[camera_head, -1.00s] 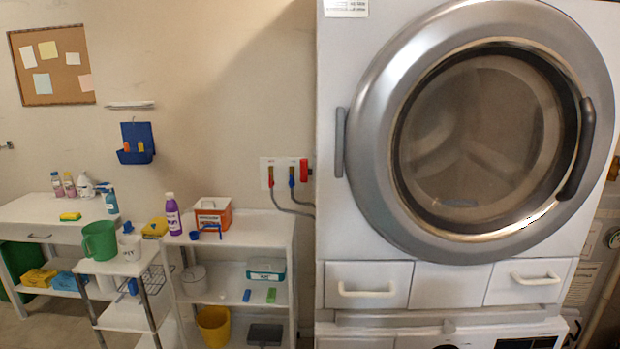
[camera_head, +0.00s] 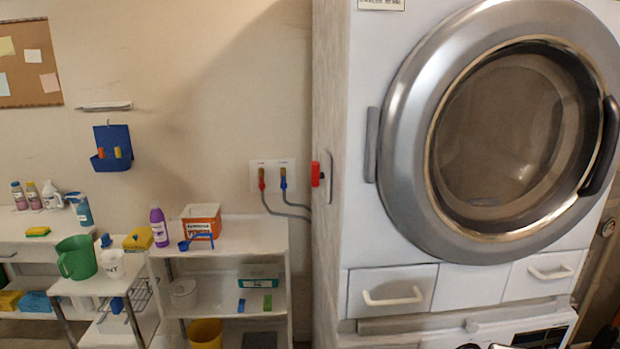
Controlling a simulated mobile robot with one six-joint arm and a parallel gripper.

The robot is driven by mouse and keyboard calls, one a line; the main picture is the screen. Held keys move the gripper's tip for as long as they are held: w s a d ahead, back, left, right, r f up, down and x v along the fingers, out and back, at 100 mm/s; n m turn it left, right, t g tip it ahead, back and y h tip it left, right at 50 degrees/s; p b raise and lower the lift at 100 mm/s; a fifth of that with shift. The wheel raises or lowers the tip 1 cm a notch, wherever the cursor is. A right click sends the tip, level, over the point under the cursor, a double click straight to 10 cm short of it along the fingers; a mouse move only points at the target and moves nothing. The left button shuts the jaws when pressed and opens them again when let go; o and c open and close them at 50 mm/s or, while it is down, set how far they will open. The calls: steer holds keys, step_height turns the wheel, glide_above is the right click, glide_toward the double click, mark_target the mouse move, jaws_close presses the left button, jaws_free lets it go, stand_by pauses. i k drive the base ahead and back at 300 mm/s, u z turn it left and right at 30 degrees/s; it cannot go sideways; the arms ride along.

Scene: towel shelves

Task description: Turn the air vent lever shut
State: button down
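A red handle (camera_head: 316,174), which looks like the air vent lever, sticks out from a pale plate on the left side face of the big white dryer (camera_head: 357,235). It is small and seen at a steep angle, so I cannot tell whether it stands open or shut. My gripper is not in view.
Left of the handle, a wall plate (camera_head: 257,176) carries red and blue taps with grey hoses. Below stands a white shelf (camera_head: 238,232) with an orange-red box (camera_head: 202,221), a purple bottle (camera_head: 159,228) and a blue scoop. A green jug (camera_head: 76,258) stands further left.

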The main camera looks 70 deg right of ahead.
mark_target(316, 176)
steer(key=z, duration=0.1)
steer(key=i, duration=0.9)
steer(key=u, duration=0.05)
steer(key=k, duration=0.15)
steer(key=z, duration=3.1)
